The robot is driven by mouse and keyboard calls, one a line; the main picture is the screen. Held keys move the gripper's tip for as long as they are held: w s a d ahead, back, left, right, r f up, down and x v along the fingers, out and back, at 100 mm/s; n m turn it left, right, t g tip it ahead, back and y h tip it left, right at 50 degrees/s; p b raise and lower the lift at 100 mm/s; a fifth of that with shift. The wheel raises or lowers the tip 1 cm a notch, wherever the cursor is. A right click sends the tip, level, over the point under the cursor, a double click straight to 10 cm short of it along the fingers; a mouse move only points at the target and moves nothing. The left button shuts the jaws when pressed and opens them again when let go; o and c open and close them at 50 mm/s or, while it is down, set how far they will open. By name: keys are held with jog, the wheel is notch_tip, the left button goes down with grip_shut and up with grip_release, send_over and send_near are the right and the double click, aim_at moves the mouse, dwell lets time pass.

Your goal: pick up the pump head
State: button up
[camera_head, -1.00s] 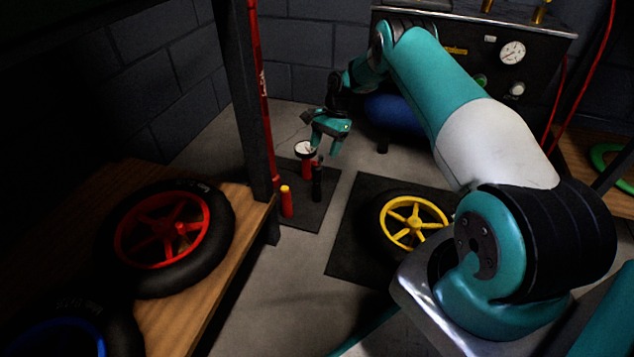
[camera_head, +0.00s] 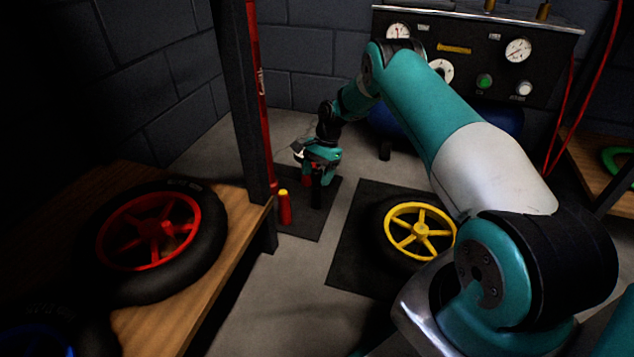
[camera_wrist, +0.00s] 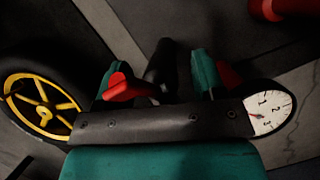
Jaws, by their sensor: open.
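The pump head appears to be the dark upright piece (camera_head: 316,195) standing on the dark mat beside the red floor pump (camera_head: 306,181). My gripper (camera_head: 320,165) is right over its top in the head view and hides that top and most of the pump. In the wrist view the black piece (camera_wrist: 161,66) lies between my two open teal fingers (camera_wrist: 157,72). A gap shows on its right; contact cannot be told. A red part shows by the left finger. The pump's white dial gauge (camera_wrist: 270,108) is close to the right of my gripper.
A red canister with a yellow cap (camera_head: 284,207) stands left of the pump, near a dark post (camera_head: 243,100). A wheel with a yellow rim (camera_head: 418,231) lies on another mat to the right. A wooden bench (camera_head: 236,230) bears wheels at left.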

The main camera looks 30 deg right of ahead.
jog(key=c, duration=1.1)
jog(key=shift+o, duration=0.2)
jog(key=shift+r, duration=0.15)
